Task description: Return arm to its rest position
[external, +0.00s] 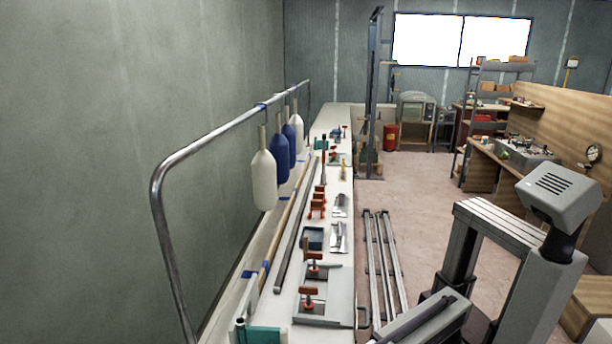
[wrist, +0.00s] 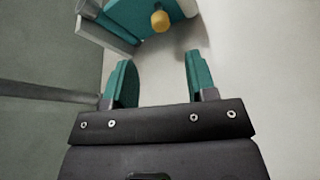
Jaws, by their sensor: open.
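My gripper (wrist: 160,62) shows in the wrist view with its two teal fingers spread apart. Nothing is held between them; only a pale, plain surface shows in the gap. Ahead of the fingertips is a teal object with a yellow knob (wrist: 160,20), partly cut off by the top edge. It looks apart from the fingers. In the external view my gripper cannot be made out clearly; parts of my grey arm show at the lower right.
A long white bench (external: 338,190) holds red clamps (external: 309,296), a blue tray (external: 313,238) and metal tools. A bent steel rail (external: 225,127) carries white and blue fenders (external: 264,182) beside it. Floor rails (external: 384,255) run right of the bench. Open floor (external: 420,190) lies beyond.

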